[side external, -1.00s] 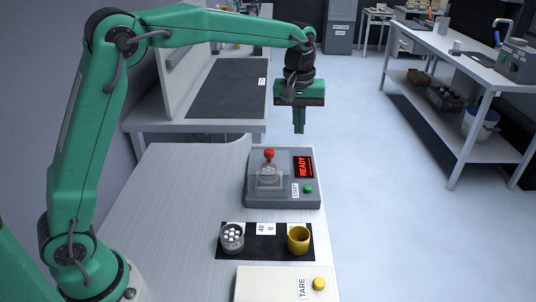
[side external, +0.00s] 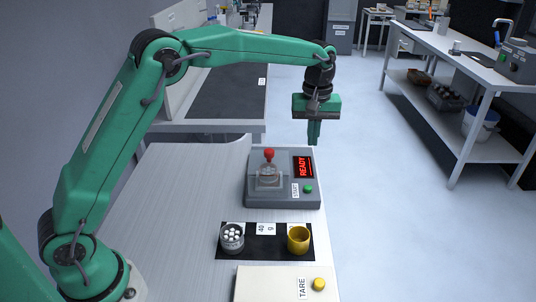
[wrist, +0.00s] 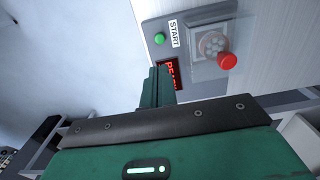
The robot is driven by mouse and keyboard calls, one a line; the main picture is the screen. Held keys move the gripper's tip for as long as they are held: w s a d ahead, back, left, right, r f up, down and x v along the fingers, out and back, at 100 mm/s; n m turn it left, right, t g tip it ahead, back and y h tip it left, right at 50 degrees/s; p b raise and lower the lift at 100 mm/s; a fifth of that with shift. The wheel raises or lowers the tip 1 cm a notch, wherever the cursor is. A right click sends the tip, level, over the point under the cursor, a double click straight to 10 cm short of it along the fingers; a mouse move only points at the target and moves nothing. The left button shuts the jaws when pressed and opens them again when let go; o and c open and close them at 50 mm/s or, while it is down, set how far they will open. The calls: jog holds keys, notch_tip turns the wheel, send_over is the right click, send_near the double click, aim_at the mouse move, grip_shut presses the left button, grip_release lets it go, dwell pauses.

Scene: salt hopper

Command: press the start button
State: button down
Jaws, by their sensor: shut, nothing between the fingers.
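The green start button (side external: 308,188) is on the front right of a grey machine (side external: 258,193), beside a START label. It also shows in the wrist view (wrist: 159,38), near the machine's edge. The machine has a red READY display (side external: 303,167) and a clear chamber topped by a red knob (side external: 269,155). My gripper (side external: 314,143) is shut and empty, pointing down, and appears above and behind the display end of the machine. In the wrist view its shut fingers (wrist: 156,85) partly cover the display, apart from the button.
A black mat (side external: 267,250) in front holds a grey cup of white pieces (side external: 232,238) and a yellow cup (side external: 298,240). A pale box with a yellow TARE button (side external: 319,284) stands nearest. The table's right edge is close to the machine.

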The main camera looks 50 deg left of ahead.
aim_at(307, 187)
notch_tip(307, 187, down, 14)
dwell(0.8)
jog(key=shift+s+f, duration=0.15)
jog(key=shift+f, duration=1.05)
jog(key=shift+r, duration=0.1)
notch_tip(307, 187, up, 15)
jog(key=shift+w, duration=0.3)
dwell(0.6)
